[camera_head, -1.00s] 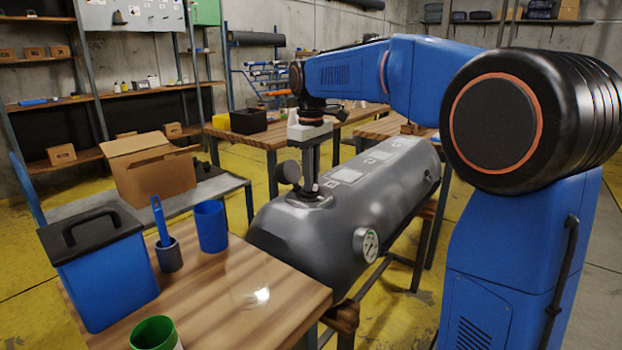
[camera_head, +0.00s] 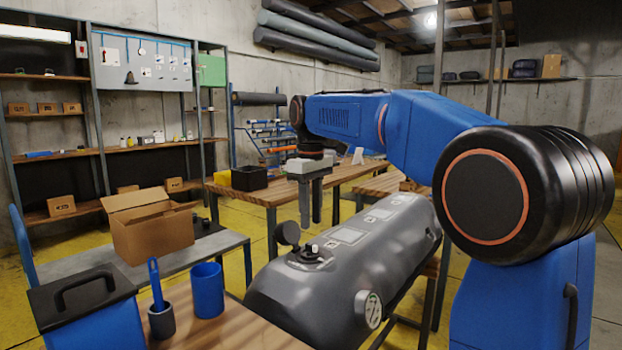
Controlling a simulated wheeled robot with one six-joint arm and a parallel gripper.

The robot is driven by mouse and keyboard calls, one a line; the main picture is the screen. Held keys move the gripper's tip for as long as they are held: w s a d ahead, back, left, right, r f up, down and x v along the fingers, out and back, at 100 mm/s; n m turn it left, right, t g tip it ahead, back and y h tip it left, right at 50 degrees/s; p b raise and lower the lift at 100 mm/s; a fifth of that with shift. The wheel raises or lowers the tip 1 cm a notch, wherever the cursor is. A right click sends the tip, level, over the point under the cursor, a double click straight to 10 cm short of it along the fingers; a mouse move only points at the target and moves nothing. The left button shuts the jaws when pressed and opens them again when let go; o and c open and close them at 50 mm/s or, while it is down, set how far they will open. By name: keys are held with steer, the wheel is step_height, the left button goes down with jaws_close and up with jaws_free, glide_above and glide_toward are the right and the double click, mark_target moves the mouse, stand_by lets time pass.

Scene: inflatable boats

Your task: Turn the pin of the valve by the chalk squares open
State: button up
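The grey inflatable tube (camera_head: 290,300) lies lengthwise on a stand. Its valve (camera_head: 310,258) sits on top at the near end, with a dark round cap (camera_head: 288,234) standing open on its left. A small pale pin (camera_head: 313,247) shows in the middle of the valve; its turn position is too small to tell. Pale chalk squares (camera_head: 348,236) run along the tube behind the valve.
A wooden table at front left holds a blue lidded box (camera_head: 90,325), a blue cup (camera_head: 207,290) and a grey pot with a brush (camera_head: 161,320). An open carton (camera_head: 150,232) stands behind.

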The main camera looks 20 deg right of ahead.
step_height(320, 180, up, 11)
steer(key=shift+f, duration=0.2)
steer(key=shift+s, duration=0.1)
steer(key=s+d+f+m+t, duration=0.2)
steer(key=s+d+f+m, duration=0.1)
steer(key=s+f, duration=1.3)
steer(key=s+d+f+m+t, duration=0.2)
steer(key=s+d+f+m, duration=0.2)
steer(key=s+f, duration=1.3)
steer(key=shift+s+t, duration=0.4)
